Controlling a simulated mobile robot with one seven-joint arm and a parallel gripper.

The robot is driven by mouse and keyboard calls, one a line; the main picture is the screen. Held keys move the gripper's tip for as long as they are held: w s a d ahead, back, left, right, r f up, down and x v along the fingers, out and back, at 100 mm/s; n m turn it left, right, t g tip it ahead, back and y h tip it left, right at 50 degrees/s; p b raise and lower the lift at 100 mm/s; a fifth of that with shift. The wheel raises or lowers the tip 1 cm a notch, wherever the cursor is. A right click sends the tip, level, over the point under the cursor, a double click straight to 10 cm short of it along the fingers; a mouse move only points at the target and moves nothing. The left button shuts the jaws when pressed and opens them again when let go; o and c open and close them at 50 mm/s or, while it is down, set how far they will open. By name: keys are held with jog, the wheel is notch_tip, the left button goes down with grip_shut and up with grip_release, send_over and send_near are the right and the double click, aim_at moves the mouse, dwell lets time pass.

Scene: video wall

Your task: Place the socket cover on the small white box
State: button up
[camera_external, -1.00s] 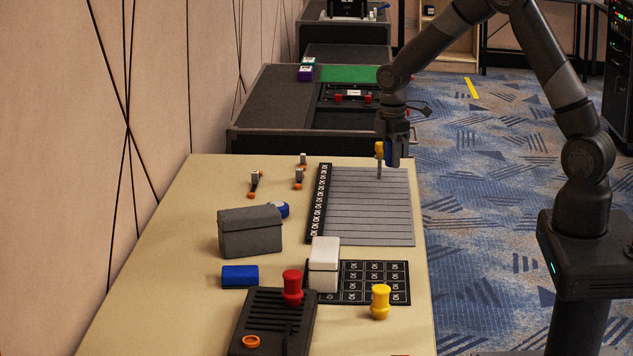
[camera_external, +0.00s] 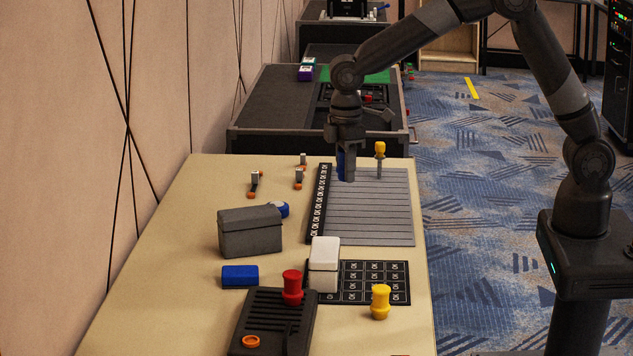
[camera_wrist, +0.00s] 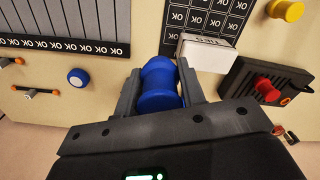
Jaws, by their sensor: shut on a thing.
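The blue spool-shaped piece, which looks like the socket cover (camera_wrist: 160,85), is held between the two fingers of my gripper (camera_wrist: 159,88) in the wrist view. In the external view a sliver of the blue cover (camera_external: 341,162) shows beside my gripper (camera_external: 346,172), over the far left part of the grey ribbed panel. The small white box (camera_external: 324,264) stands nearer the camera, at the panel's near edge, and is apart from the cover. The white box also shows in the wrist view (camera_wrist: 207,54), ahead and to the right of the cover, with its top clear.
A red knob piece (camera_external: 292,286) on a black device (camera_external: 268,325) is close to the white box. A yellow knob piece (camera_external: 380,301) stands by the black label grid (camera_external: 375,280). A yellow-handled tool (camera_external: 380,150) stands upright right of my gripper. A grey box (camera_external: 250,232) is left.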

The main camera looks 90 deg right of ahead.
send_over(325, 248)
notch_tip(325, 248, down, 7)
jog(key=shift+r, duration=0.1)
jog(key=shift+f, duration=2.05)
jog(key=o, duration=1)
jog(key=shift+f, duration=0.15)
jog(key=shift+c, duration=0.2)
